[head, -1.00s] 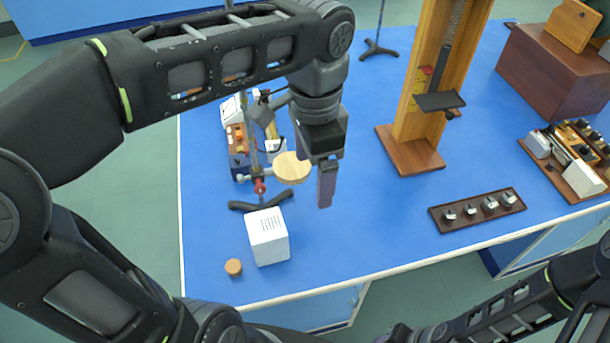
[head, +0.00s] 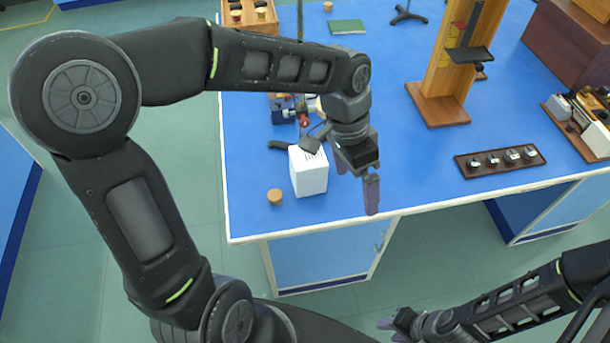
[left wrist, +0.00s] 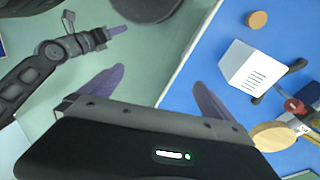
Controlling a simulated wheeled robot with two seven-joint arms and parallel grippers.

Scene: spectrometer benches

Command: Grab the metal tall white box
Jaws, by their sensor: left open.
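The white box (head: 309,177) stands upright on the blue bench near its front edge, with dark slots on its top. It also shows in the left wrist view (left wrist: 249,66), right of the fingers. My left gripper (head: 356,181) is open and empty, just right of the box in the head view. In the left wrist view its two fingers (left wrist: 155,90) are spread, with the bench edge between them and the box outside them. My right gripper (head: 392,325) is low at the front, away from the bench; its jaws are too small to judge.
A small cork-coloured cylinder (head: 274,196) stands left of the box. A dark-footed stand is behind it, with a round wooden plate (left wrist: 275,135). A wooden column stand (head: 437,108) and a tray of small weights (head: 460,165) are to the right. Bare bench (head: 420,180) lies between.

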